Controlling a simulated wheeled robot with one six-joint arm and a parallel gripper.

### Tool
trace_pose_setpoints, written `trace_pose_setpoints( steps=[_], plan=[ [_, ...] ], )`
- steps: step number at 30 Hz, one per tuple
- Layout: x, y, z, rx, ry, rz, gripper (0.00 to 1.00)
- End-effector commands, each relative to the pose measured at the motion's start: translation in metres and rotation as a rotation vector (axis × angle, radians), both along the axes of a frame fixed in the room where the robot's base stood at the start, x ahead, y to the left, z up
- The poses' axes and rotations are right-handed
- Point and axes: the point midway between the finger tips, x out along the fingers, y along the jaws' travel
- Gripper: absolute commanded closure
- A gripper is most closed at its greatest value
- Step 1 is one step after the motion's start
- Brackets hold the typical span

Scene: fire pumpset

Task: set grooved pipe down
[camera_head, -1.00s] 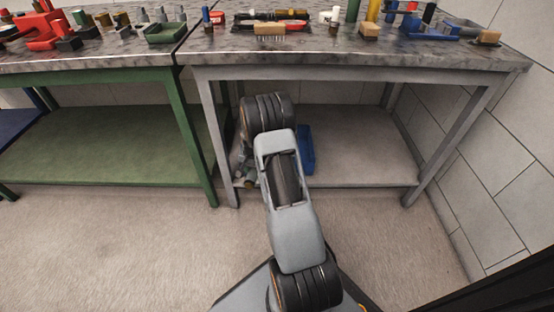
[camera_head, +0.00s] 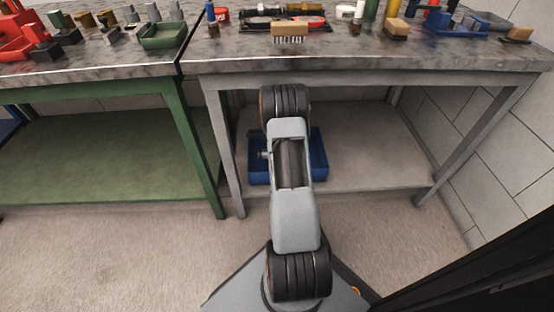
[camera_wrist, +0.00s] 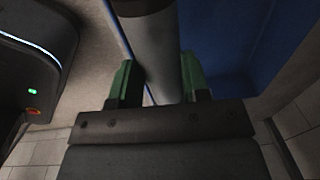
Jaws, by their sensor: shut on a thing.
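The grooved pipe (camera_wrist: 158,45) is a grey cylinder between the green-tipped fingers of my gripper (camera_wrist: 158,75) in the wrist view. My gripper is shut on it. The pipe's far end runs out of the top of that view. A blue bin (camera_wrist: 250,45) fills the upper right of the wrist view, close to the pipe. In the head view the blue bin (camera_head: 318,160) sits on the lower shelf under the right workbench. My arm hides its middle, so I cannot tell there whether the pipe is inside the bin.
The grey workbench (camera_head: 400,60) has its top and front rail above my arm, with legs on either side. Its lower shelf (camera_head: 375,165) is bare right of the bin. Tools and a brush (camera_head: 289,29) lie on top. A green workbench (camera_head: 100,160) stands left.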

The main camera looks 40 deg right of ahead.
Motion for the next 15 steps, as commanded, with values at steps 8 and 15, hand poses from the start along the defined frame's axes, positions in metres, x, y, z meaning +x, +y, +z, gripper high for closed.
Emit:
trace_pose_setpoints(
  steps=[8,15],
  plan=[
    [0.003,0.004,-0.041,0.0,0.0,0.007,1.0],
    [0.002,0.003,-0.056,-0.001,0.0,0.006,1.0]
  ],
)
